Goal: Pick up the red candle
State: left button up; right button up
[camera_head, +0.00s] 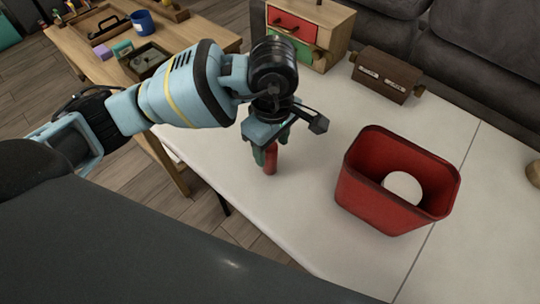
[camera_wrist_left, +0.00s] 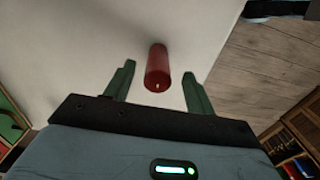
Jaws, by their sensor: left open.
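The red candle (camera_head: 271,158) stands upright on the pale table top, near its left edge. In the left wrist view the candle (camera_wrist_left: 157,66) shows from above, between and slightly beyond the two fingertips. My left gripper (camera_head: 265,155) is open and points down at the candle from above. In the left wrist view its two green fingers (camera_wrist_left: 157,80) are spread on either side of the candle, with gaps on both sides. The fingers and wrist hide part of the candle in the head view. My right gripper is not in view.
A red bin (camera_head: 385,205) with a white round thing (camera_head: 403,186) inside stands to the right. A brown wooden box (camera_head: 387,75) and a small drawer cabinet (camera_head: 312,25) stand behind. A wooden desk (camera_head: 205,32) with several items is at the back left. The table between candle and bin is clear.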

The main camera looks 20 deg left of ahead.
aim_at(270, 156)
pick_arm(q)
jog(key=f, duration=0.4)
jog(key=shift+w+a+f, duration=0.15)
jog(key=shift+a+f, duration=0.15)
jog(key=shift+f, duration=0.25)
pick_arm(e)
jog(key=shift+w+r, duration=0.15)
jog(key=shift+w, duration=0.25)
pick_arm(q)
jog(key=shift+c, duration=0.3)
jog(key=c, duration=1)
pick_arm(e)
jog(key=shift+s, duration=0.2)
pick_arm(q)
jog(key=shift+r, duration=0.1)
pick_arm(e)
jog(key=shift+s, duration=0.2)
